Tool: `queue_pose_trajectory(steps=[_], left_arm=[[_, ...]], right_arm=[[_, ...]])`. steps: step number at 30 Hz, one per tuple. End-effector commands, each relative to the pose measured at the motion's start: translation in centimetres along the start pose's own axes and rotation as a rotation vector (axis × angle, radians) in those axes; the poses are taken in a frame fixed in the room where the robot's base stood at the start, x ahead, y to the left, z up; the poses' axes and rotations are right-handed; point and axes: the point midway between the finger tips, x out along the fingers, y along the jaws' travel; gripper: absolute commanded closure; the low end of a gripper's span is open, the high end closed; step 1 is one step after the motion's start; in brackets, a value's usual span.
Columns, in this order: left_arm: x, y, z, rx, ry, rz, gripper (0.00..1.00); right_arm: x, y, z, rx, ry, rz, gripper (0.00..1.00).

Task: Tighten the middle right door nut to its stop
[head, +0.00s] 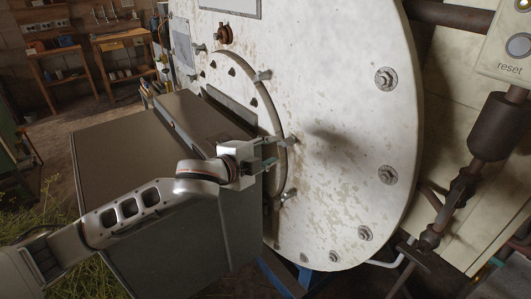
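The round still door (228,78) is set in the large pale, rust-speckled front plate (340,110). One door nut with a wing handle (262,76) shows at the upper right of the door rim, and another (286,196) at the lower right. My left gripper (274,150) is at the right rim of the door, between these two nuts. Its two fingers are apart and point at the rim. The middle right nut is not clearly seen; the fingers cover that spot, and I cannot tell whether they touch it. My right gripper is out of view.
Pipes and a valve rod (497,125) are at the right, with a reset panel (508,45) above. Wooden workbenches (125,42) stand at the back left.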

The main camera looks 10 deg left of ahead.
Motion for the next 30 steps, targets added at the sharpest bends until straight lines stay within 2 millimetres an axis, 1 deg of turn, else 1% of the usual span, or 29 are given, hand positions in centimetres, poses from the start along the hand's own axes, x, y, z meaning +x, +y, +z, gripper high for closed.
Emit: queue_pose_trajectory(steps=[1, 3, 6, 17, 20, 23, 26, 30], left_arm=[[-0.7, 0.0, 0.0, 0.000, 0.000, 0.000, 0.67], [-1.4, 0.0, 0.0, 0.000, 0.000, 0.000, 0.67], [-2.0, 0.0, 0.1, 0.000, 0.000, 0.000, 0.67], [-2.3, 0.0, 0.0, -0.001, 0.000, 0.000, 0.67], [-2.2, 0.5, -0.1, -0.018, 0.004, 0.003, 0.67], [-2.0, 2.4, -0.3, -0.082, 0.016, 0.015, 0.67], [-1.9, 5.4, -0.4, -0.196, 0.029, 0.029, 0.67], [-2.1, 10.4, 0.0, -0.390, 0.032, 0.044, 0.67]], right_arm=[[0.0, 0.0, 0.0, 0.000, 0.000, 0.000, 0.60], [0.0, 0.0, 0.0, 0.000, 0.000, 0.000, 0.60], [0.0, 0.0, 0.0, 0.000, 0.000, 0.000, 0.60], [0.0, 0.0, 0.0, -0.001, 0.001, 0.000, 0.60], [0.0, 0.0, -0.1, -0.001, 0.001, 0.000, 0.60], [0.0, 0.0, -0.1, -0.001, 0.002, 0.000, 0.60], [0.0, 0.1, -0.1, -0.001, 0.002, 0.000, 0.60], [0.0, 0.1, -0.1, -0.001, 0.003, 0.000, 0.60]])
